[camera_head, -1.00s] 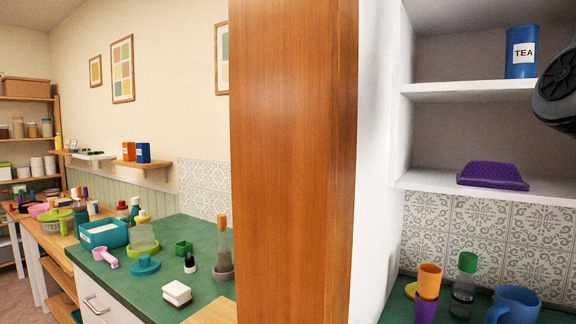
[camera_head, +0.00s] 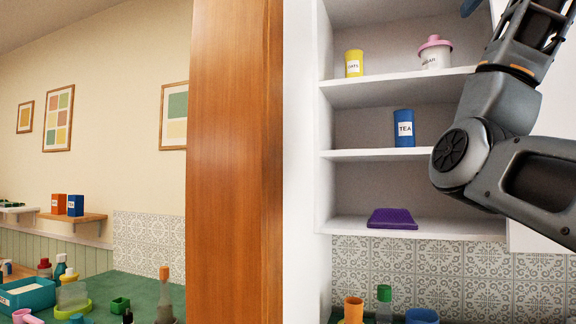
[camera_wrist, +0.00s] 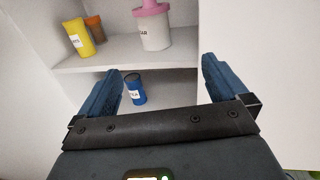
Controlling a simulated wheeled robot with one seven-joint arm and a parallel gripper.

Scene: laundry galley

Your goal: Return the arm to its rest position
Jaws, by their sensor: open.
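My gripper (camera_wrist: 160,92) shows in the wrist view with its two blue fingers wide apart and nothing between them in its grasp. It faces the open white shelf unit (camera_head: 324,120). Beyond the fingers is a blue tin labelled TEA (camera_wrist: 135,90), apart from them. In the head view my arm (camera_head: 490,130) reaches up in front of the right side of the shelves.
The shelves hold a yellow tin (camera_head: 354,63), a white sugar jar with pink lid (camera_head: 435,52), the TEA tin (camera_head: 403,128) and a purple folded item (camera_head: 392,218). An orange-brown wooden panel (camera_head: 235,160) stands left of them. Cups and a bottle (camera_head: 384,303) stand below.

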